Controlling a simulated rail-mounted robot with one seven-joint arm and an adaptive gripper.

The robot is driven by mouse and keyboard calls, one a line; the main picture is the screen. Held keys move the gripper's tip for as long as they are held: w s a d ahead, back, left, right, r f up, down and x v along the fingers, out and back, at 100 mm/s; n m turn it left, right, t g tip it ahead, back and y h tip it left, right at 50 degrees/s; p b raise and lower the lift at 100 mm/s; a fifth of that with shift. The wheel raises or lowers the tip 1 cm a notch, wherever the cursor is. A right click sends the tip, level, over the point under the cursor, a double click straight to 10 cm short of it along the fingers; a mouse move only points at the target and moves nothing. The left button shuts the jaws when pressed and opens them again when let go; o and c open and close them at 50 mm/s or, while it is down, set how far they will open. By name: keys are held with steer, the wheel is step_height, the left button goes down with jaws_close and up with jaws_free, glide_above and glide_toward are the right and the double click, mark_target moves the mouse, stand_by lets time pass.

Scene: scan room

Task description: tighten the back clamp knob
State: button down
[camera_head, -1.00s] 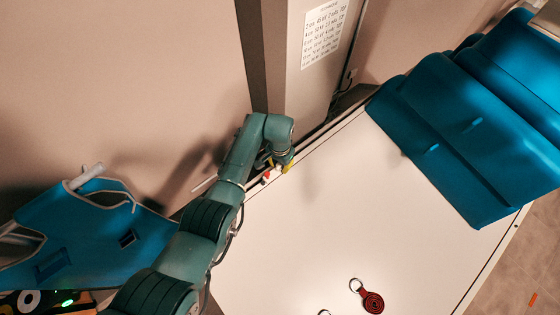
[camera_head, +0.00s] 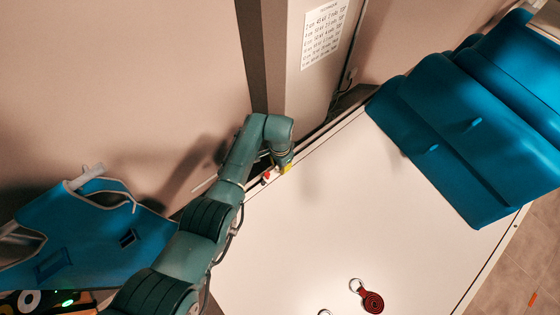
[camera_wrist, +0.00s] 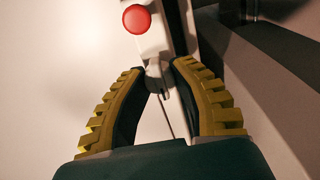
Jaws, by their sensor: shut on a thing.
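The back clamp is a pale fitting at the far edge of the white table, with a red round end (camera_wrist: 137,18) at the top of the wrist view. Its small grey knob (camera_wrist: 156,72) sits just below, between my fingertips. My gripper (camera_wrist: 158,68) has yellow ribbed fingers, shut on this knob from both sides. In the head view my gripper (camera_head: 285,168) is low at the table's back edge, beside the red end (camera_head: 268,175). The arm and fingers hide most of the clamp there.
The white table (camera_head: 330,220) is mostly clear. A red key fob (camera_head: 372,301) lies near its front. Blue cushions (camera_head: 465,135) stand at the right. A pillar (camera_head: 300,60) rises behind my gripper. A blue apron (camera_head: 85,235) hangs at the left.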

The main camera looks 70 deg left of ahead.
steer(key=c, duration=1)
jaws_free()
steer(key=shift+c, duration=0.2)
step_height(320, 180, up, 12)
